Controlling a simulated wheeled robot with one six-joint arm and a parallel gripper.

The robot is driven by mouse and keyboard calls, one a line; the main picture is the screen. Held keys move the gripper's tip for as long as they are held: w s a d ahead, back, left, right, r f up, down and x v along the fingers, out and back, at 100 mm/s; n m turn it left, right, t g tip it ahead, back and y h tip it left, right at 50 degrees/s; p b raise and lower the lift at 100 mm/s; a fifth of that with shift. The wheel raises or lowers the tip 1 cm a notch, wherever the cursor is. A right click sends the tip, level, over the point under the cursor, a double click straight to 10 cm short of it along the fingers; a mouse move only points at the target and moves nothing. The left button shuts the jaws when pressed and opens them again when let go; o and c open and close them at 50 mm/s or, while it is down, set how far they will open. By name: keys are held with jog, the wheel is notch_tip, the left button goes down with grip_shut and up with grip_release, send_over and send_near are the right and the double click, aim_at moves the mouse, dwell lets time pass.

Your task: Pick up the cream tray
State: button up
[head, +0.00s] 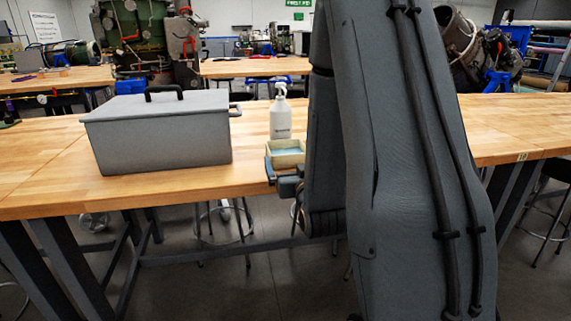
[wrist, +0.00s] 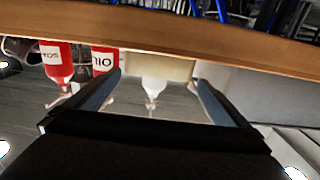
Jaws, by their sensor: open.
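The cream tray (head: 286,158) is a small open box with a pale blue inside. It sits at the front edge of the wooden table in the head view, its right side hidden by my arm. In the wrist view, which looks upside down, the tray (wrist: 157,66) shows between the two fingertips of my gripper (wrist: 156,78). The fingers are apart, one to each side of it. I cannot tell whether they touch it. In the head view my gripper (head: 275,177) is at the tray's near side, partly hidden by my arm.
A white pump bottle (head: 281,115) stands just behind the tray. A large grey lidded box (head: 160,135) with a black handle stands to the left. Two red bottles (wrist: 57,62) show in the wrist view. The table (head: 50,165) is clear between box and tray.

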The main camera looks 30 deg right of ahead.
aim_at(290, 155)
jog(key=x, duration=0.4)
jog(key=shift+p+x, duration=0.75)
jog(key=shift+x, duration=2.15)
jog(key=shift+d, duration=0.2)
jog(key=c, duration=1.2)
notch_tip(290, 155, up, 28)
jog(key=shift+b, duration=0.45)
